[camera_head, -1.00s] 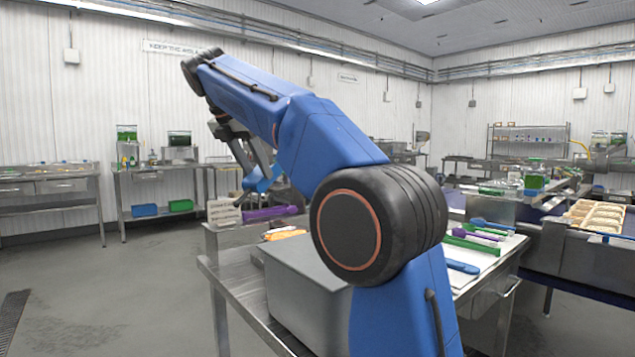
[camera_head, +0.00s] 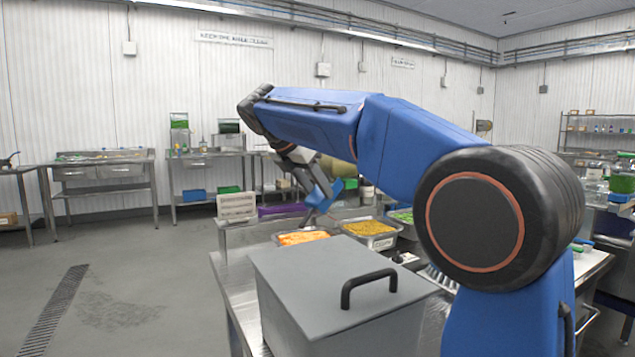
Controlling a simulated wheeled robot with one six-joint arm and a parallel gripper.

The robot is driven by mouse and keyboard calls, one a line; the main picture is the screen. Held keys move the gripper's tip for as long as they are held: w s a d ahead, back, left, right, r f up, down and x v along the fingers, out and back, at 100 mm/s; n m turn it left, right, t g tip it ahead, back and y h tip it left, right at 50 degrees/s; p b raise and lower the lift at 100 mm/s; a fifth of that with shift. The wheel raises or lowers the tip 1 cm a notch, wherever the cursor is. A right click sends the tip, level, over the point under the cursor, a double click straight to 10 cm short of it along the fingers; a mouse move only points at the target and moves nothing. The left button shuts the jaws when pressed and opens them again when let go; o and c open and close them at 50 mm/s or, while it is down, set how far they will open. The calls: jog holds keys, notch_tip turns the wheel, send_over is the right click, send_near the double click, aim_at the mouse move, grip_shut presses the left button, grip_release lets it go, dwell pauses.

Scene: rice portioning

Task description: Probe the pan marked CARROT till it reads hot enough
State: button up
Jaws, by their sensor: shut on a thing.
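A metal pan with orange food (camera_head: 302,238) sits on the steel table at the back left. Beside it, to the right, is a pan with yellow food (camera_head: 370,229), and a pan with green food (camera_head: 403,216) shows in part beyond that. The labels are too small to read, so I cannot make out the word CARROT. My gripper (camera_head: 322,196) is small in the picture, shut on a blue thing (camera_head: 318,198) that looks like a probe handle. It appears above and behind the orange and yellow pans. Its tip and any reading cannot be made out.
A large grey lidded box (camera_head: 330,290) with a black handle stands in front of the pans. A pale card (camera_head: 237,206) and a purple item (camera_head: 283,210) are behind them. A white brush-like item lies right of the box. The floor to the left is clear.

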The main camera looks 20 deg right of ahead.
aim_at(312, 208)
jog(key=shift+a+f, duration=0.1)
jog(key=shift+f, duration=3.5)
dwell(4.4)
